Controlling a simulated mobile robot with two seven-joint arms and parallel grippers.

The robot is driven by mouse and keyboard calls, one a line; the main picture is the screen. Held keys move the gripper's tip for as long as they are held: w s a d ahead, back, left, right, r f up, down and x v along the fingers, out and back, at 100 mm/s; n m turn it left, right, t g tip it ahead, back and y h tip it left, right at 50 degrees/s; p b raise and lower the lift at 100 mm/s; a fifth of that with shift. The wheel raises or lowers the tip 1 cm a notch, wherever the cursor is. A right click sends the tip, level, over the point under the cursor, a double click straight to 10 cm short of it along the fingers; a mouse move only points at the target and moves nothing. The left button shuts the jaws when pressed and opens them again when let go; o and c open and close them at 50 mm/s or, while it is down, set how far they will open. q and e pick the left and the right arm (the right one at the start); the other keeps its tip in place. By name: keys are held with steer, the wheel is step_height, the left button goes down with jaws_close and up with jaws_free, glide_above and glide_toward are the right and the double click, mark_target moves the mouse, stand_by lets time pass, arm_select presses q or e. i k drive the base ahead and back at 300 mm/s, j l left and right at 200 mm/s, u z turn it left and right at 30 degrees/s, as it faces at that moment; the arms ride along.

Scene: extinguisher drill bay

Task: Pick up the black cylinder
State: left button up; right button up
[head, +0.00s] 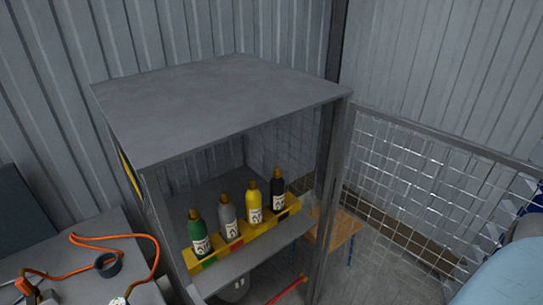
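The black cylinder (277,192) has a brass-coloured top and a white label. It stands upright at the right end of a yellow rack (249,237) on a shelf inside an open-fronted grey cabinet. A yellow cylinder (254,204) stands just left of it, then a grey cylinder (228,219), then a green cylinder (199,235) at the left end. The rack's front edge hides the cylinders' lower ends. Neither of my grippers shows in the head view.
The cabinet's grey top (220,100) overhangs the shelf. Its open mesh door (420,185) extends to the right. A grey bench (75,255) at left holds an orange cord (115,238) and black tape (108,264). A light blue object (505,275) fills the lower right corner.

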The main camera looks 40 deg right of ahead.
mark_target(277, 184)
steer(key=z, duration=1.2)
